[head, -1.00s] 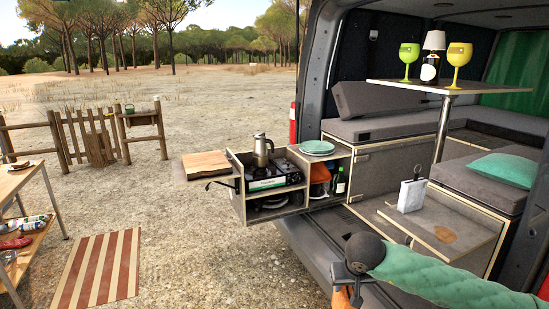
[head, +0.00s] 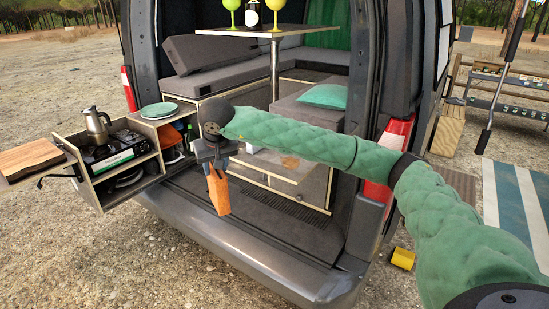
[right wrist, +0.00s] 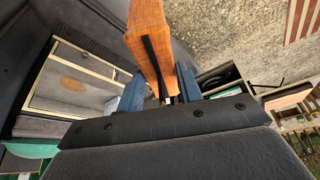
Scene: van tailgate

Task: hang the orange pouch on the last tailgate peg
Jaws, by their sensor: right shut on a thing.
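The orange pouch (head: 217,192) hangs in front of the van's open rear in the head view, below my right gripper (head: 215,164). The gripper is shut on it near its top. In the right wrist view the pouch (right wrist: 150,40) shows as an orange block with a dark strap, between the two blue fingers of my right gripper (right wrist: 160,90). The exact grip point is partly hidden by the gripper body. I cannot make out any tailgate peg in these views. My left gripper is not in view.
The van bumper (head: 235,258) lies below the pouch. A slide-out kitchen box (head: 110,185) with a stove and kettle (head: 97,122) stands at left. A table (head: 280,33) with goblets is inside.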

